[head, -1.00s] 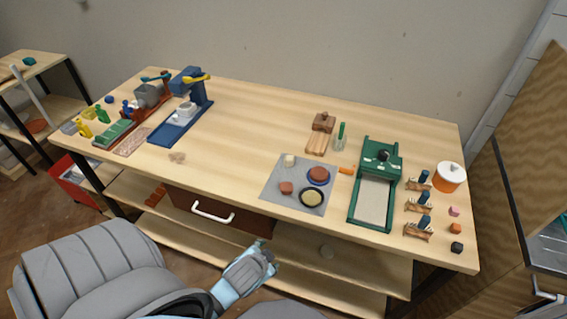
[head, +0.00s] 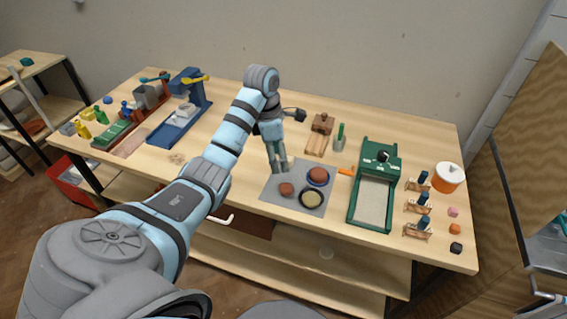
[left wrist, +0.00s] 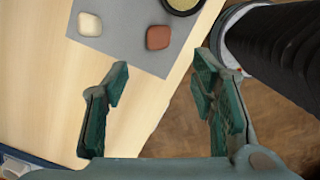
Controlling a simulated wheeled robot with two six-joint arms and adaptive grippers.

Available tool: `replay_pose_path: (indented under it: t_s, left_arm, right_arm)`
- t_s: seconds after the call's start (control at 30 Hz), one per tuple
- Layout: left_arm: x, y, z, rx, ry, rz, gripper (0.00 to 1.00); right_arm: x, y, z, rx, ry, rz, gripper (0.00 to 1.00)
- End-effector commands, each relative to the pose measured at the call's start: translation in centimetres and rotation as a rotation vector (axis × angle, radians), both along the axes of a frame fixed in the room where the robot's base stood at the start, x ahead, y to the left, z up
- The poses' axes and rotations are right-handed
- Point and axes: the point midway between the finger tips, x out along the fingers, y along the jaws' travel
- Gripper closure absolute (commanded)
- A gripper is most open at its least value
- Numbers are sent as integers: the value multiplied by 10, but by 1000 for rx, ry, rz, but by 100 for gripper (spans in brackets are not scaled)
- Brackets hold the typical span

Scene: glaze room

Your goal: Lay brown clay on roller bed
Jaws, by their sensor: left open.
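A reddish-brown clay lump (head: 287,189) lies on the grey mat (head: 270,196); it also shows in the left wrist view (left wrist: 158,37). Another brown round piece (head: 318,175) sits in a blue dish on the mat. The roller bed (head: 371,205) is a pale flat surface in a green frame, to the right of the mat, and looks empty. My left gripper (head: 279,169) points down above the mat's left back part, near the brown lump. It is open with nothing between its fingers (left wrist: 160,95). My right gripper is not in view.
A cream lump (left wrist: 90,24) lies on the mat, hidden in the head view. A dark-rimmed dish (head: 311,199) stands beside the brown lump. Wooden stands with blue rolls (head: 419,205) are right of the roller.

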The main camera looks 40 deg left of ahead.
Motion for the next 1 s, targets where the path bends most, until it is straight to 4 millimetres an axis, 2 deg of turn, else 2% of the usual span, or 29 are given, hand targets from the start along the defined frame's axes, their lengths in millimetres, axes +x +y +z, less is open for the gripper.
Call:
replay_pose_path:
  t_s: [0.03, 0.23, 0.3, 0.5, 0.63, 0.77, 0.93, 0.97, 1.0]
  left_arm:
    - [1, -1, -19, -2, 1, -1, 48]
    - [6, -7, -74, -4, -1, 0, 48]
    - [8, -9, -87, -5, -2, -1, 48]
    - [10, -9, -102, -5, -4, 0, 48]
    - [11, -9, -127, -5, -1, 1, 48]
    - [13, -11, -139, -4, 1, 2, 48]
    - [13, -11, -139, -4, -2, 1, 48]
    - [13, -11, -139, -4, -2, 1, 50]
    - [13, -11, -139, -4, -2, 1, 56]
  right_arm:
    - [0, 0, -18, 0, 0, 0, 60]
    - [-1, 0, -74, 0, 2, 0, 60]
    - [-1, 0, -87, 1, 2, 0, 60]
    - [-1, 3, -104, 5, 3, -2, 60]
    - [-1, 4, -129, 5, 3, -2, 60]
    - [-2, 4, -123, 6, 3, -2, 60]
    - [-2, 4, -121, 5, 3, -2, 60]
    - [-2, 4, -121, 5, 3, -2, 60]
    - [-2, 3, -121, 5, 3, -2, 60]
